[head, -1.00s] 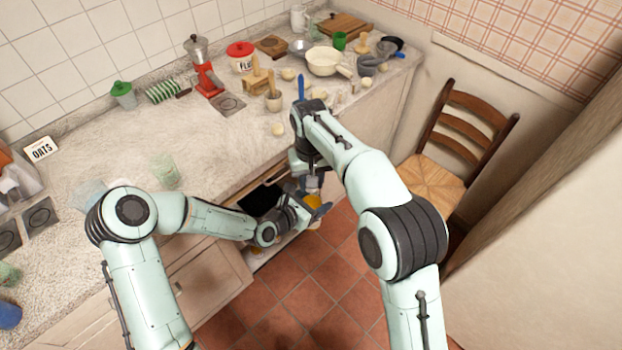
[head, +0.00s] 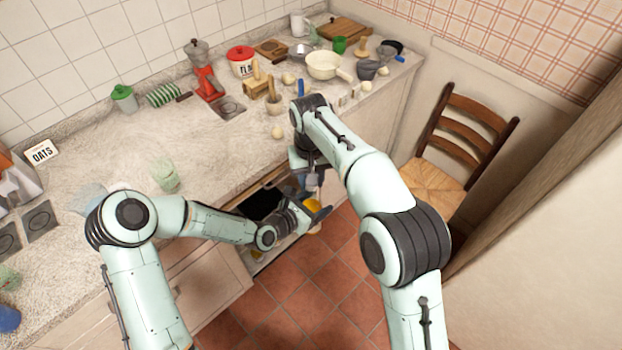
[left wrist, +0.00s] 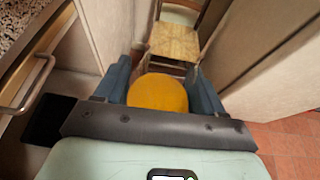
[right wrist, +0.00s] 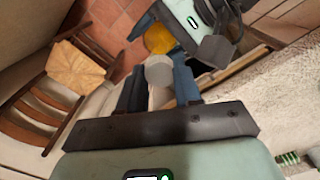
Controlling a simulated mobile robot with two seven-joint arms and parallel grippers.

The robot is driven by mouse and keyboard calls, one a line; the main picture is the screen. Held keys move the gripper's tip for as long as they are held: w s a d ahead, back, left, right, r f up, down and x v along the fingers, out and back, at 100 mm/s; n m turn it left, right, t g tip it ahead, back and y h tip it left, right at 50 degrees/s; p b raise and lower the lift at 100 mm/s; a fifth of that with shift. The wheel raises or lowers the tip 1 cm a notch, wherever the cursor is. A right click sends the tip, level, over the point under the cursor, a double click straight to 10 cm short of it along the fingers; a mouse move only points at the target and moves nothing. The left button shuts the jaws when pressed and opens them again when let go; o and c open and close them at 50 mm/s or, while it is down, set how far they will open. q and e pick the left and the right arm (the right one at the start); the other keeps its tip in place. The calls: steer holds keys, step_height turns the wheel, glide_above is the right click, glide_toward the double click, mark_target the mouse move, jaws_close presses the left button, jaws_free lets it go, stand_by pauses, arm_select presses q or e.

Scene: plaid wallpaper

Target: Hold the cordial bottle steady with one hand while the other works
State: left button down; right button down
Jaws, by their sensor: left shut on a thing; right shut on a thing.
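The cordial bottle (left wrist: 157,93) shows in the left wrist view as a rounded orange-yellow body between the two blue fingers of my left gripper (left wrist: 160,88). In the head view only a small orange part (head: 315,230) shows beside my left gripper (head: 320,212), in front of the counter. My right gripper (right wrist: 158,90) is shut on a pale cylindrical piece (right wrist: 158,72). The orange body (right wrist: 158,38) lies just beyond that piece in the right wrist view. Whether the two touch or are joined, I cannot tell. In the head view my right gripper (head: 311,180) is just above the left one.
A wooden chair (head: 460,140) stands at the right. An open dark drawer or cabinet (head: 262,203) is beside my left gripper.

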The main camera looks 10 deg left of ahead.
steer(key=shift+r, duration=2.05)
